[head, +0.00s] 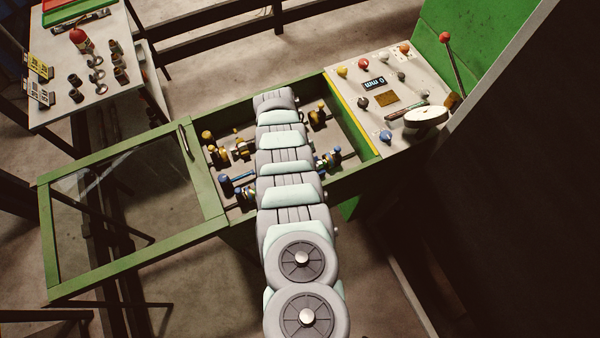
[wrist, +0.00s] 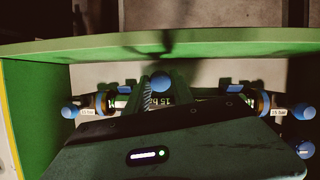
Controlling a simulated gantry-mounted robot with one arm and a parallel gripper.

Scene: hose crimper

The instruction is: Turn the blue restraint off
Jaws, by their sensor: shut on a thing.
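Blue-handled restraint fittings sit in the green-framed bay, with blue parts left of my arm (head: 228,180) and right of it (head: 331,158) in the head view. In the wrist view, blue knobs show at the left (wrist: 70,112) and right (wrist: 303,111), beside labels that seem to read 15 bar. A round blue knob (wrist: 160,82) shows in the middle, at the fingertips of my gripper (wrist: 161,90). The gripper is shut on this knob; the exact contact is dark. In the head view my arm hides the gripper and the middle of the bay.
The bay's glazed green door (head: 130,210) stands open to the left. A control panel (head: 385,95) with coloured knobs and a red-tipped lever (head: 452,62) is at the right. Yellow-brown fittings (head: 240,148) lie farther back. A white table (head: 75,45) stands at upper left.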

